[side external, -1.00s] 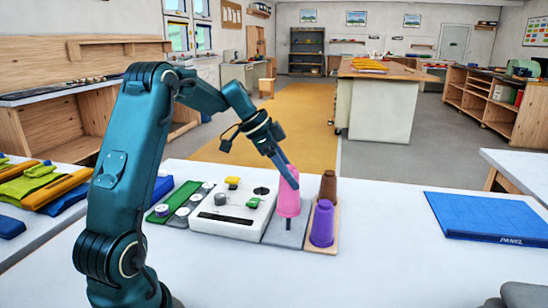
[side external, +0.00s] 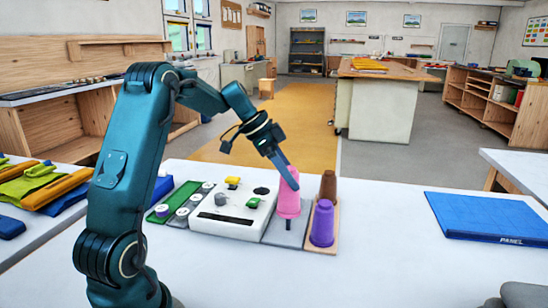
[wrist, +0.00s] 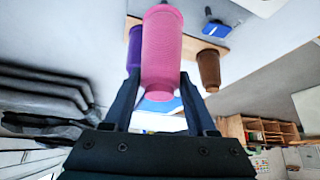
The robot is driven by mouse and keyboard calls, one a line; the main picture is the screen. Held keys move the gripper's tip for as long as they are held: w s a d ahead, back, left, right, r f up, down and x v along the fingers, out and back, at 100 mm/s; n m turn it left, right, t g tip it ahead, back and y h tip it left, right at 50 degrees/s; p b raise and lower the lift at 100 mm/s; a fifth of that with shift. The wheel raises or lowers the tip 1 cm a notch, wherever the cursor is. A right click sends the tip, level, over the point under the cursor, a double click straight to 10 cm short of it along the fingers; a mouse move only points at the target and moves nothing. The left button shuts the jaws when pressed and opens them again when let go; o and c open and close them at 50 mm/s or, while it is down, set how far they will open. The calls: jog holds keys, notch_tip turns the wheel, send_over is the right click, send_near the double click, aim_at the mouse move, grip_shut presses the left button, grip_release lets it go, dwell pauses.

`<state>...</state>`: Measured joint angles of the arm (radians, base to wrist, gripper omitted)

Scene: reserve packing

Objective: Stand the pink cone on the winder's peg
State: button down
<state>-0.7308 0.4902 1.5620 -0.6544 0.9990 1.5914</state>
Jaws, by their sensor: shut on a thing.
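My gripper (side external: 287,180) is shut on the pink cone (side external: 289,205) and holds it upright. In the wrist view the pink cone (wrist: 161,45) sits between the two fingers of my gripper (wrist: 160,82). The dark peg (side external: 288,226) shows just under the cone, above the grey plate (side external: 272,237) to the right of the white winder box (side external: 215,228). I cannot tell whether the peg's tip is inside the cone.
A wooden board (side external: 331,247) right of the plate bears a purple cone (side external: 322,225) and a brown cone (side external: 328,187). A blue panel (side external: 490,216) lies far right, with clear table between.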

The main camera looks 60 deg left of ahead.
aim_at(289, 193)
jog(key=shift+f, duration=2.55)
dwell(0.7)
grip_release()
dwell(0.4)
jog(key=shift+r, duration=0.1)
notch_tip(289, 193, up, 11)
dwell(1.5)
